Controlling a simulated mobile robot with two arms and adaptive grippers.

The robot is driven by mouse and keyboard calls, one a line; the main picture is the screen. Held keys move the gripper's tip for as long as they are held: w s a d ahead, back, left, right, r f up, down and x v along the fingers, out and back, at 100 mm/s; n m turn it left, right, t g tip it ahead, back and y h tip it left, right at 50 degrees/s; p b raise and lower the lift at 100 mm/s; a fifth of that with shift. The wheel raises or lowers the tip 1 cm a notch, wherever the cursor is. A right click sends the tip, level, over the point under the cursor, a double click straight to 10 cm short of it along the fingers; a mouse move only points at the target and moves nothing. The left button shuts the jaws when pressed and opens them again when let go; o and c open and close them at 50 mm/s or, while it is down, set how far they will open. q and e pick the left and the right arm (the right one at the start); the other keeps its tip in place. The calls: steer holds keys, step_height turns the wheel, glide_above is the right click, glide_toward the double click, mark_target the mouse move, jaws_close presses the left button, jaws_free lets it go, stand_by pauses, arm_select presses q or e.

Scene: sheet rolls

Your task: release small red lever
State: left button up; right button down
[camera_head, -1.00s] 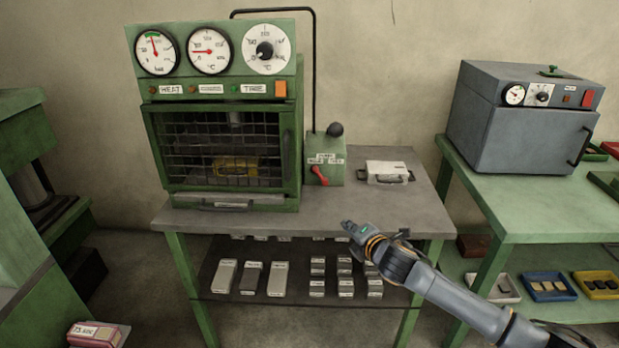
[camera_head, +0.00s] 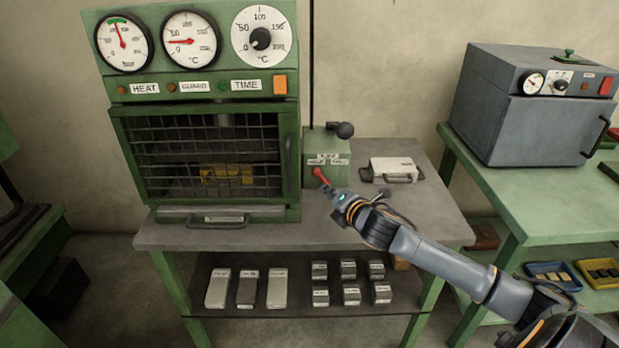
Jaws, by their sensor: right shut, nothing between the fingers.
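The small red lever (camera_head: 320,176) is on the front of a green box (camera_head: 328,150) with a black-knobbed handle, right of the green press. Its upper end shows; my right gripper hides part of its lower end. My right gripper (camera_head: 328,190) is shut and empty, its tip at the lever's lower end. I cannot tell whether it touches the lever. My left gripper is not in view.
The green press (camera_head: 205,105) with dials and a mesh guard stands on the grey table (camera_head: 270,236). A white handled plate (camera_head: 393,169) lies right of the lever box. A grey oven (camera_head: 535,120) stands on the right green table.

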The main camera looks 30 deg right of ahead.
mark_target(321, 177)
steer(key=shift+s, duration=0.15)
steer(key=shift+w+f, duration=0.15)
steer(key=shift+w, duration=0.4)
steer(key=x, duration=0.7)
steer(key=shift+w+d, duration=0.1)
steer(key=shift+w, duration=0.15)
steer(key=shift+w+f, duration=0.2)
steer(key=shift+w, duration=0.4)
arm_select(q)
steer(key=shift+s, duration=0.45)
arm_select(e)
steer(key=shift+w+f, duration=0.1)
steer(key=shift+w, duration=0.15)
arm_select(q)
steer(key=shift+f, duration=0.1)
